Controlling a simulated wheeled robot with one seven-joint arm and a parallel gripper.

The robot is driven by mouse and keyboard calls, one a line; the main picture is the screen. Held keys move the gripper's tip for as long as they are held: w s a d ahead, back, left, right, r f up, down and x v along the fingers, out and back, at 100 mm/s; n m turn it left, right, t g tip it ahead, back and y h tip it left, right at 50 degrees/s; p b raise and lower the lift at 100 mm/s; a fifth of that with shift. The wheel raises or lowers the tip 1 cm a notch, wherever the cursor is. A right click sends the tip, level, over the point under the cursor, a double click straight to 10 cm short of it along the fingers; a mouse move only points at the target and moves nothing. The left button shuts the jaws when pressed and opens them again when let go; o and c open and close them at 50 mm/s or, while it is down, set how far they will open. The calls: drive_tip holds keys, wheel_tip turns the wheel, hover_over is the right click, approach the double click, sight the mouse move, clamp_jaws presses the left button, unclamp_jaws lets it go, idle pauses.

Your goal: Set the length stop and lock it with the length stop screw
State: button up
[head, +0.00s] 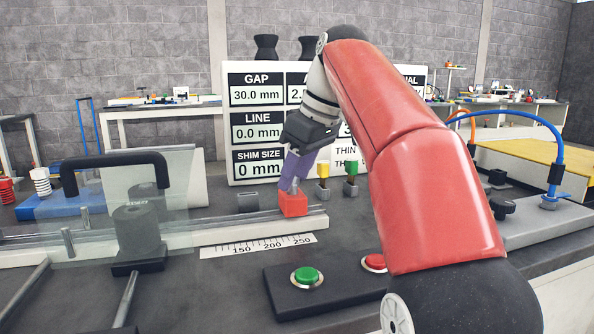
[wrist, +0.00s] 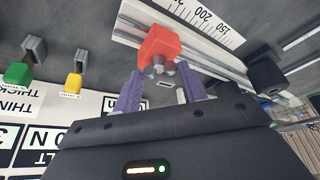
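The length stop is a red block (head: 293,204) on a pale rail, above the right end of the printed scale (head: 258,245), near the 250 mark. It also shows in the wrist view (wrist: 163,44). The length stop screw, a grey lobed knob (wrist: 161,68), is on the block's side facing my gripper. My gripper (head: 294,186) reaches down to the block with purple fingers. In the wrist view the fingers (wrist: 160,74) are apart, with their tips either side of the knob. I see gaps beside the knob; contact is not clear.
A display board (head: 257,124) behind reads GAP 30.0 mm, LINE 0.0 mm and SHIM SIZE 0 mm. Yellow-topped (head: 323,170) and green-topped (head: 351,169) pieces stand right of the block. A box with green (head: 306,275) and red (head: 375,262) buttons is in front. A clear guard (head: 118,222) stands left.

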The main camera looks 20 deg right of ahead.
drive_tip(key=c, duration=0.3)
